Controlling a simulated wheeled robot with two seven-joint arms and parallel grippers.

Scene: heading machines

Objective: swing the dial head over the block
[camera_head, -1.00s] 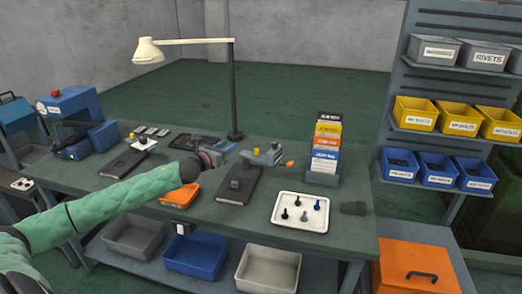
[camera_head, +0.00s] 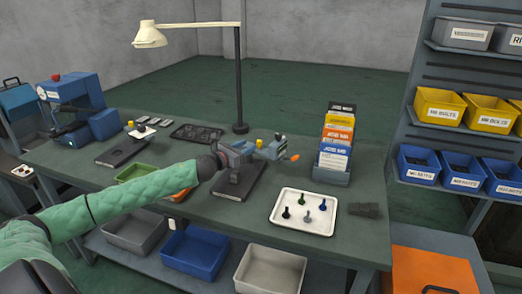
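A small grey-blue fixture with an orange knob, which looks like the dial head (camera_head: 272,150), stands at the back end of a dark flat plate (camera_head: 248,185). A dark grey block (camera_head: 232,188) sits on the plate, partly hidden by my gripper. My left gripper (camera_head: 243,152) reaches in from the left at the end of a green-sleeved arm. It is above the block and close to the left end of the dial head. Whether they touch, and whether its fingers are apart, is too small to tell. My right gripper is out of view.
A white tray (camera_head: 277,214) with several small coloured pegs lies to the right, near a card rack (camera_head: 333,172) and a dark piece (camera_head: 364,210). A tall lamp (camera_head: 240,85) stands behind. Green and orange bins (camera_head: 132,173) lie near my arm. A blue machine (camera_head: 80,105) stands far left.

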